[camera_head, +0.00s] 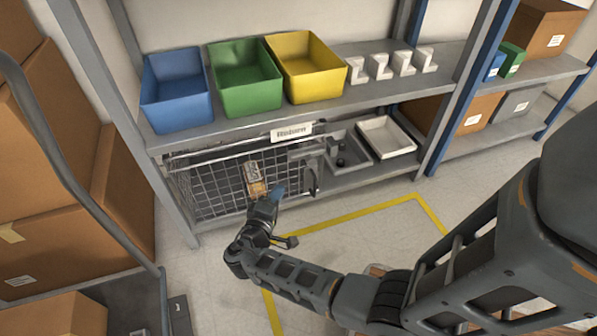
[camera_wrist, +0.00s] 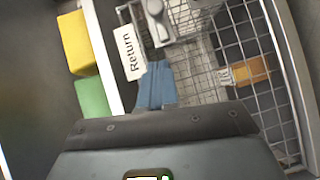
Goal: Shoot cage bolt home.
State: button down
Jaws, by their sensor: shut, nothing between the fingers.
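The wire mesh cage (camera_head: 215,185) sits on the lower shelf, with its mesh front closed across the opening as far as I can see. A grey latch piece with a dark upright handle (camera_head: 313,178) is at the cage's right end. It seems to be the cage bolt; a grey rounded fitting (camera_wrist: 154,18) also shows at the top of the wrist view. How far the bolt is in is too small to tell. My gripper (camera_head: 278,194), with blue fingers, is shut and empty in front of the mesh, left of and below the handle. The blue fingers (camera_wrist: 157,86) point toward the fitting in the wrist view.
A "Return" label (camera_head: 292,132) is on the shelf edge above the cage. Blue (camera_head: 177,100), green (camera_head: 246,90) and yellow (camera_head: 308,78) bins stand on top. An orange-brown item (camera_head: 257,188) shows at the mesh. A white tray (camera_head: 386,137) lies right. Cardboard boxes (camera_head: 60,240) crowd the left.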

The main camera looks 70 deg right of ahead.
jog(key=b, duration=0.2)
send_near(307, 158)
jog(key=w+d, duration=0.1)
jog(key=w, duration=0.2)
jog(key=shift+s+d+f+b, duration=0.2)
jog(key=shift+s+d, duration=0.45)
jog(key=shift+d, duration=0.3)
jog(key=shift+s+d+f+b, duration=0.1)
jog(key=shift+s+d+b, duration=0.1)
jog(key=shift+s+d, duration=0.6)
jog(key=shift+w+d, duration=0.1)
jog(key=shift+w, duration=0.05)
jog(key=shift+s+d+b, duration=0.3)
jog(key=shift+s+d, duration=1)
jog(key=shift+s, duration=0.25)
